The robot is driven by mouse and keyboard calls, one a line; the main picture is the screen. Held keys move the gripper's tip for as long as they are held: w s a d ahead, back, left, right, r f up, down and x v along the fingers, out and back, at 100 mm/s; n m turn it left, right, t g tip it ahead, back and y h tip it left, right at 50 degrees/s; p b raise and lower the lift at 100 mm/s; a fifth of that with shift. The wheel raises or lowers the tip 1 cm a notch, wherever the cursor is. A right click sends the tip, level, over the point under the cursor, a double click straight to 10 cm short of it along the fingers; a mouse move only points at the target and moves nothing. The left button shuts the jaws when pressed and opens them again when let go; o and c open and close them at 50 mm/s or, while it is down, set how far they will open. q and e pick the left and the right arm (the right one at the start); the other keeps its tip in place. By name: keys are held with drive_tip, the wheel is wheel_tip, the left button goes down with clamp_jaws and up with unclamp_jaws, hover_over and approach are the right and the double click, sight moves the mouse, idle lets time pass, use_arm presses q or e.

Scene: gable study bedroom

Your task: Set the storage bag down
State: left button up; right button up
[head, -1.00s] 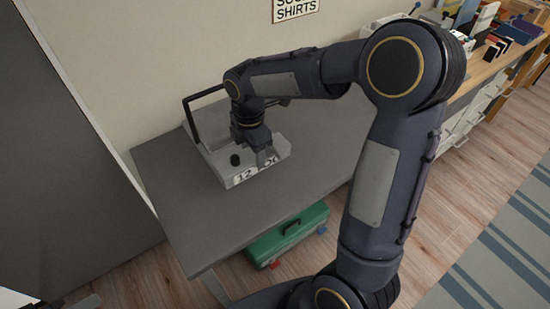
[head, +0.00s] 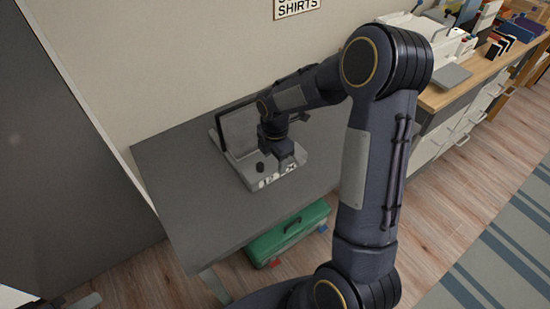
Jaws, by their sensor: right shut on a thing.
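What looks like part of my left gripper (head: 82,303) shows at the bottom left edge, too cut off to read.
The grey table (head: 200,225) is bare in front and to the left of the bag. A green toolbox (head: 288,235) sits low beside the table's front edge. A wooden-topped drawer unit (head: 455,95) with several items stands at the right. A wall runs close behind.

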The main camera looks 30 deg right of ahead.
drive_tip(key=shift+f, duration=0.1)
drive_tip(key=o, duration=1.5)
